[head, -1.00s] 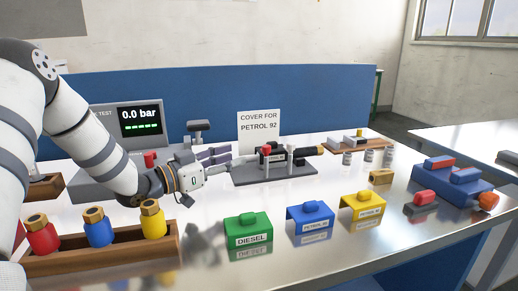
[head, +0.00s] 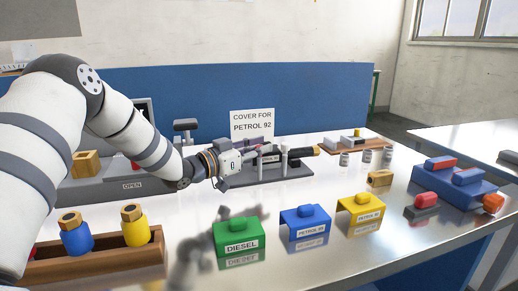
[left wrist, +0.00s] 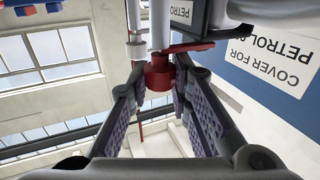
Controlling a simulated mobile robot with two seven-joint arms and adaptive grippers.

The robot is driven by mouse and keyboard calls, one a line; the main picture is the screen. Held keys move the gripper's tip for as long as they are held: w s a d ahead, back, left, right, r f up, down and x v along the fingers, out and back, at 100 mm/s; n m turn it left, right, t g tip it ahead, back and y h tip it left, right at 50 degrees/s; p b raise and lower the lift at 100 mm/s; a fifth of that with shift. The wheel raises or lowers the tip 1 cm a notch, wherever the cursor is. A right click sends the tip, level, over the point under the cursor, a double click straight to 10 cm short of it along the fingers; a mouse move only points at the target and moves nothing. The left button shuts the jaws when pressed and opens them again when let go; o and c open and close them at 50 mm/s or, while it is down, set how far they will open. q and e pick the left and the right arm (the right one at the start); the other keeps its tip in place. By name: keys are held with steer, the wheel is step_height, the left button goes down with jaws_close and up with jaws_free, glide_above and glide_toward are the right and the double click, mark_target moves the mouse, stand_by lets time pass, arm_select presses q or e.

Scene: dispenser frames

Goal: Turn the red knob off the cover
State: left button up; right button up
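The red knob (left wrist: 158,78) sits by the end of a white post in the left wrist view, between the fingertips of my left gripper (left wrist: 159,82). The fingers are close against it on both sides. In the head view my left gripper (head: 258,153) reaches the grey stand (head: 290,174), and its fingers hide the knob. The black cover (left wrist: 203,18) is partly visible beside the post. A sign (head: 252,124) reading "COVER FOR PETROL 92" stands behind. My right gripper is not in view.
Green (head: 238,238), blue (head: 305,224) and yellow (head: 361,212) labelled covers stand at the front of the table. A wooden rack (head: 110,262) with blue and yellow bottles is front left. A blue block (head: 450,186) with red and blue parts is at the right.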

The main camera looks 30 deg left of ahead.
arm_select(q)
jaws_close()
